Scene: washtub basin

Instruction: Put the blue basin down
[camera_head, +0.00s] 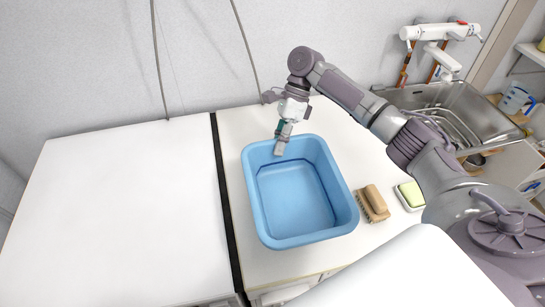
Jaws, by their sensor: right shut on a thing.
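The blue basin (295,201) is at the middle of the view, upright and empty, over the cream counter to the right of the dark gap. I cannot tell whether its base touches the counter. My right gripper (281,147) comes down at the basin's far rim and is shut on that rim. The fingertips show inside the far wall. My left gripper is not in view.
A wooden brush (371,203) and a green sponge in a white dish (410,195) lie right of the basin. A metal sink (440,98) is at the back right. The white table top (125,215) on the left is bare.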

